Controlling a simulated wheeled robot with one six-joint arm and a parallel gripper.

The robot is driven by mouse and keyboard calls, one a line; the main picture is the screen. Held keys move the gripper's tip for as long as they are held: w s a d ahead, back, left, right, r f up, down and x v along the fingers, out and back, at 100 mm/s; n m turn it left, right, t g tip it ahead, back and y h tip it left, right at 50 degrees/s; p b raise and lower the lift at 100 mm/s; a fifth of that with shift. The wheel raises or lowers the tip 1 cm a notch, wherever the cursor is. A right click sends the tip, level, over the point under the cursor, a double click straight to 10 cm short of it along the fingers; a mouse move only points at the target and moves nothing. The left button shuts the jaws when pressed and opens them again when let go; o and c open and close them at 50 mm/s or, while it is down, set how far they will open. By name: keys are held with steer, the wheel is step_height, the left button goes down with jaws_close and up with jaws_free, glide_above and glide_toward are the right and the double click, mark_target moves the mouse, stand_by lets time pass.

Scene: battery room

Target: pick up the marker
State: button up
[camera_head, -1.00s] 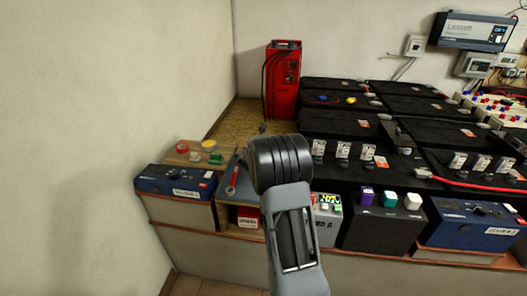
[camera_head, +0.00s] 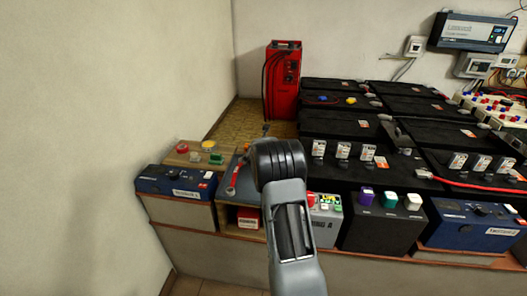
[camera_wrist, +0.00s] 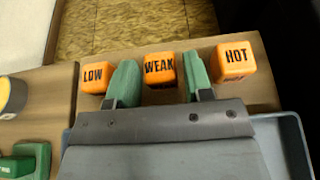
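No pen-shaped marker is visible; the wrist view shows three orange cubes in a row on a wooden surface. They are lettered LOW (camera_wrist: 96,76), WEAK (camera_wrist: 160,70) and HOT (camera_wrist: 236,62). My gripper (camera_wrist: 160,60) is open, its two green fingers on either side of the WEAK cube. A gap shows between each finger and that cube. The left finger is near the LOW cube, the right finger near the HOT cube. I cannot tell how far the fingertips are above the surface. In the head view my arm hides the gripper and the cubes.
A grey-blue tray (camera_wrist: 295,143) lies below the gripper. A yellow round item (camera_wrist: 12,95) and a green item (camera_wrist: 25,160) are at left. In the head view, a red charger (camera_head: 283,80) stands behind, and black batteries (camera_head: 345,124) crowd the right.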

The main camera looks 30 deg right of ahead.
steer(key=c, duration=0.6)
steer(key=shift+r, duration=0.15)
steer(key=shift+c, duration=0.2)
